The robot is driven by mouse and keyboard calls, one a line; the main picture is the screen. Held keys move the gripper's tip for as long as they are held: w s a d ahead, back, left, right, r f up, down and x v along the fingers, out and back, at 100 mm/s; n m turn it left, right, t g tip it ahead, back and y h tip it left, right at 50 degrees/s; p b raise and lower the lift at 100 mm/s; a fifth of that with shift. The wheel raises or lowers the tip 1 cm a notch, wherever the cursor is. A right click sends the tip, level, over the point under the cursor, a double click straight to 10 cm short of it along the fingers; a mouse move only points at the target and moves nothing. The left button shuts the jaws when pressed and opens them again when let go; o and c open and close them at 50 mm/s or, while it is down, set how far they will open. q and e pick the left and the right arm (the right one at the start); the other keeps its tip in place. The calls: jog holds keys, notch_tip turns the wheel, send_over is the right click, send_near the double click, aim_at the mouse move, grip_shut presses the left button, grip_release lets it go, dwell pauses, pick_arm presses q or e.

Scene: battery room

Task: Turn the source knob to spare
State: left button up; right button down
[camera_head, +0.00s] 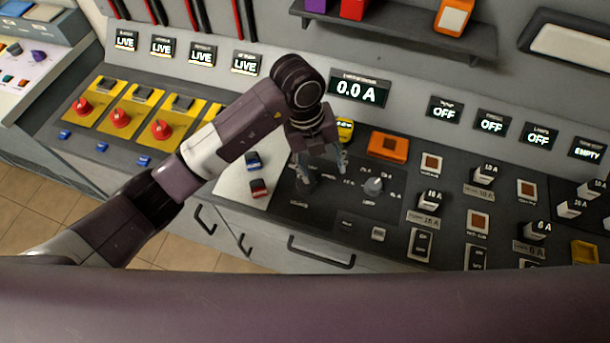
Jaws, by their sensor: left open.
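My left gripper (321,165) is open, its fingers pointing down above the dark control panel (330,212). A dark knob (305,185) stands under its left finger and is partly hidden by it. A grey knob (374,187) stands upright just right of the right finger, apart from it as far as I can see. Small white labels surround both knobs, too small to read, so I cannot tell which is the source knob or where either points. My right gripper is not in view.
A display reading 0.0 A (359,90) is behind the gripper. An orange block (388,146) and small blue (253,161) and red (259,188) parts lie close by. Switches and fuses crowd the right. Red knobs (162,129) on yellow plates are left. A shelf (400,33) overhangs behind.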

pick_arm(q)
jog(key=a, duration=0.1)
jog(key=w+a+y, duration=0.1)
jog(key=a+y, duration=0.1)
jog(key=shift+w+a+n, duration=0.25)
jog(key=shift+a+n, duration=0.15)
jog(key=shift+a+f, duration=0.2)
notch_tip(320, 180, down, 6)
jog(key=shift+d+r+p, duration=0.1)
jog(key=shift+d+p, duration=0.05)
jog(key=shift+p, duration=1.05)
jog(key=shift+f+t, duration=0.3)
jog(key=shift+f, duration=0.4)
